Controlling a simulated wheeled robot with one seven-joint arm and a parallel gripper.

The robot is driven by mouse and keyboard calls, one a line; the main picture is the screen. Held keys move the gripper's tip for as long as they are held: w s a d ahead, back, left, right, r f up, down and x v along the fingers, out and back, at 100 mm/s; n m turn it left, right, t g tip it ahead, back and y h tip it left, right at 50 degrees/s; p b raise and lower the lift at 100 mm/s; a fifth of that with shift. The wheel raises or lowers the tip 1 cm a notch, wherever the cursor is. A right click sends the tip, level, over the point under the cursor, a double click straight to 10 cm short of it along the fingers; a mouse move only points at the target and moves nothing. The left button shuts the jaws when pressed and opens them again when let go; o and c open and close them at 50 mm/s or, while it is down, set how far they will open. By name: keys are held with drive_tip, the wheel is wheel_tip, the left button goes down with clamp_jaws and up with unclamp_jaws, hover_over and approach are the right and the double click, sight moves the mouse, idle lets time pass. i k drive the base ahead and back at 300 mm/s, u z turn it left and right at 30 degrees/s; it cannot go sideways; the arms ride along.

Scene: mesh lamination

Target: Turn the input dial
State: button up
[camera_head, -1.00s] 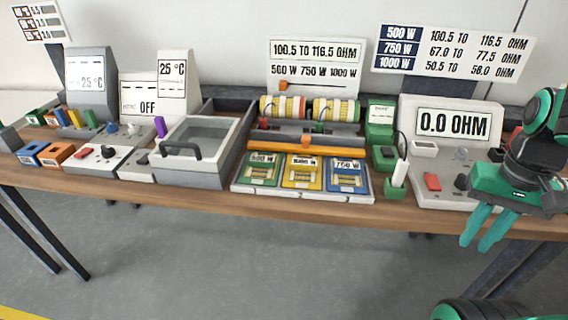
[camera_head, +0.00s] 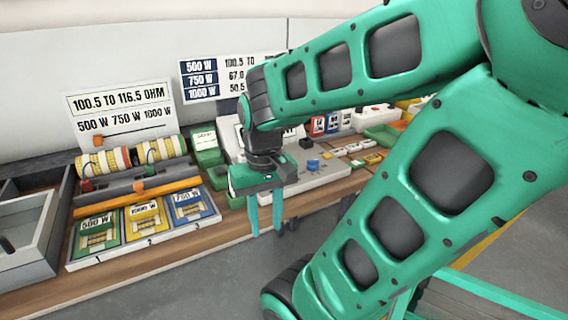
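The grey meter panel (camera_head: 328,174) stands on the bench, mostly behind my arm and gripper, and its display is hidden. A blue dial (camera_head: 313,164) and a black knob (camera_head: 306,143) show on the panel, right of my gripper. Which one is the input dial I cannot tell. My gripper (camera_head: 265,232) points down in front of the panel by the bench's front edge. Its two teal fingers are apart with nothing between them. It appears to touch neither knob.
My green arm covers the right side of the view. A tray of green, yellow and blue cards (camera_head: 146,241) lies left of my gripper. A grey open box (camera_head: 28,238) is at far left. Coloured bins (camera_head: 384,134) stand at the back right. The floor in front is free.

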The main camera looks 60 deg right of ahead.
sight(312, 164)
drive_tip(key=u, duration=0.2)
drive_tip(key=k, duration=0.85)
drive_tip(key=z, duration=0.6)
drive_tip(key=i, duration=1)
